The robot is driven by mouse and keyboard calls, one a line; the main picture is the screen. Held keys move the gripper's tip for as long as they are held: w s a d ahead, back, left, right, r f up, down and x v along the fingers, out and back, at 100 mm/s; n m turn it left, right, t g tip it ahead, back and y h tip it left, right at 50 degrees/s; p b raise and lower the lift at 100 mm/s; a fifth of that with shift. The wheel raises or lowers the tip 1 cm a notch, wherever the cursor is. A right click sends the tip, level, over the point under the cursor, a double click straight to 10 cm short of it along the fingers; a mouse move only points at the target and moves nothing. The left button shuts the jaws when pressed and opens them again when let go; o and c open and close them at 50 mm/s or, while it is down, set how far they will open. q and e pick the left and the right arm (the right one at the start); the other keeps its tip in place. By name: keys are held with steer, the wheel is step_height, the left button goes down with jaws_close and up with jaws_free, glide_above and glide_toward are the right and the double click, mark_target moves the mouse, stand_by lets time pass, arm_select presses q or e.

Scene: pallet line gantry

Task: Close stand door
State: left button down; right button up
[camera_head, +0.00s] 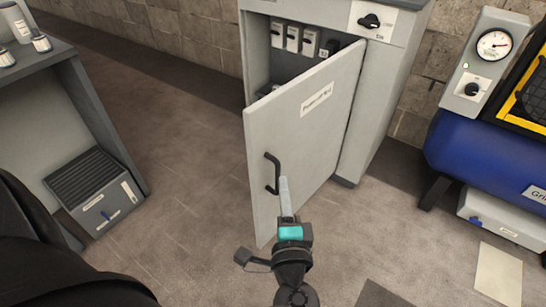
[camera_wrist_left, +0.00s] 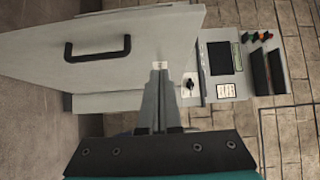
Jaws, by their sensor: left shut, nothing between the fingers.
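The stand door (camera_head: 305,125) is a grey panel with a label and a black handle (camera_head: 271,173). It stands partly open, swung out from the grey stand (camera_head: 385,90), with a gap at its upper left showing the inside. My left gripper (camera_head: 284,182) is shut and empty, its fingers in front of the door's outer face just right of the handle. My right gripper is not in view.
Several small switch boxes (camera_head: 293,38) sit inside the stand, and a rotary knob (camera_head: 369,21) is on its top front. A blue tank (camera_head: 480,160) with a gauge (camera_head: 494,44) stands at the right. An open grey shelf (camera_head: 107,130) stands at the left. Floor between is clear.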

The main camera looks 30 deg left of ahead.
arm_select(q)
steer(key=b, duration=0.1)
glide_toward(265, 136)
steer(key=w+d, duration=0.1)
steer(key=d, duration=0.2)
steer(key=w+a, duration=0.2)
steer(key=a, duration=0.1)
steer(key=w+a+b, duration=0.1)
steer(key=a, duration=0.1)
steer(key=shift+w, duration=0.35)
steer(key=shift+w+a+r, duration=0.1)
steer(key=shift+a, duration=0.45)
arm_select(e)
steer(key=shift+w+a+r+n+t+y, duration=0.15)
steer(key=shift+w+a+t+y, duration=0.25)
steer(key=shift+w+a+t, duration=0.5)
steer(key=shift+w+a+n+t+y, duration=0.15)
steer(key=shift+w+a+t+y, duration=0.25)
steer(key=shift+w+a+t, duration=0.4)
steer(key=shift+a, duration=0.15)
